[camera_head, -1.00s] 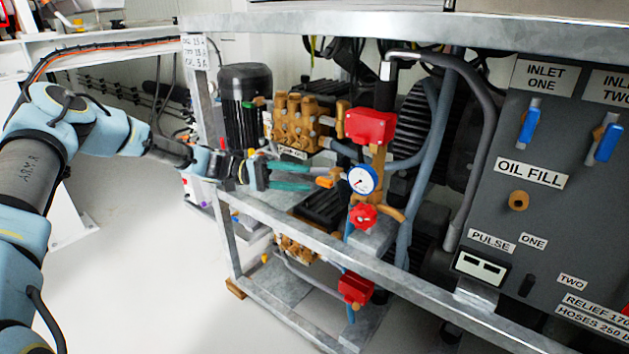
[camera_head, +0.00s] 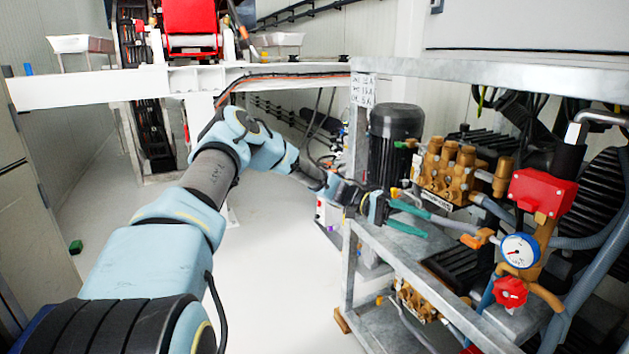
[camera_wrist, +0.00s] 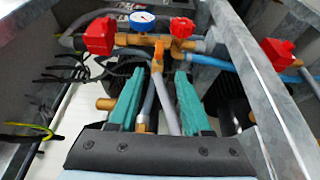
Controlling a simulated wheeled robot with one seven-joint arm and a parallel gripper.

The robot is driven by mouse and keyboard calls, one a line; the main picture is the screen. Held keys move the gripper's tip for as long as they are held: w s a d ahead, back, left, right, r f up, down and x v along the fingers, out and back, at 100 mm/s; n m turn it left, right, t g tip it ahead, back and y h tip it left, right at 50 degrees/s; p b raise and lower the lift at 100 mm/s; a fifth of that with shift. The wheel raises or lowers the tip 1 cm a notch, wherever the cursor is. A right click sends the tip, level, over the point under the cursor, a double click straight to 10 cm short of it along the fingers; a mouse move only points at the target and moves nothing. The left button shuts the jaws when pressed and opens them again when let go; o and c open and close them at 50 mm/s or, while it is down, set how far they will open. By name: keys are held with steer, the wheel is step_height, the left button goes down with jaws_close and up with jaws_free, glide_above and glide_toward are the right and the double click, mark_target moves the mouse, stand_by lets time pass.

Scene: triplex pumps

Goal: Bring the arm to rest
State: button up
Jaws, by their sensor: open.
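My gripper (camera_head: 408,219) has two green fingers. In the head view it reaches over the galvanised frame (camera_head: 385,245) in front of the pumps. The wrist view shows the fingers (camera_wrist: 158,100) spread apart with no object held between them. Behind the gap lie a grey hose and a brass valve with an orange lever (camera_wrist: 183,28). A white-faced pressure gauge (camera_wrist: 143,20) sits just left of that lever. In the head view my arm stretches from the lower left to the pump frame, and the gripper is left of the orange lever (camera_head: 478,238). Whether the fingers touch anything cannot be told.
A black motor (camera_head: 395,145) and brass pump head (camera_head: 450,170) stand behind the gripper. A red box (camera_head: 542,193) and red knob (camera_head: 510,292) are at right. A white beam (camera_head: 90,88) crosses the back left.

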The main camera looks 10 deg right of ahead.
steer(key=s+a+f+n+t+y, duration=0.1)
steer(key=a+f+n+t+y, duration=0.2)
steer(key=a, duration=0.6)
steer(key=s+a+f+n+t+y, duration=0.1)
steer(key=a+t+y, duration=0.35)
steer(key=a, duration=0.35)
steer(key=s+a+r+n+t+y, duration=0.1)
steer(key=a+r+n+t, duration=0.15)
steer(key=a, duration=0.55)
steer(key=s+a+r+n+t+y, duration=0.1)
steer(key=s+a+r+t, duration=0.15)
steer(key=a, duration=0.65)
steer(key=s+a+r+n+t+y, duration=0.15)
steer(key=a+t, duration=0.25)
steer(key=a, duration=0.4)
step_height(320, 180, up, 22)
steer(key=w+p, duration=0.1)
steer(key=p, duration=2)
steer(key=shift+g, duration=0.25)
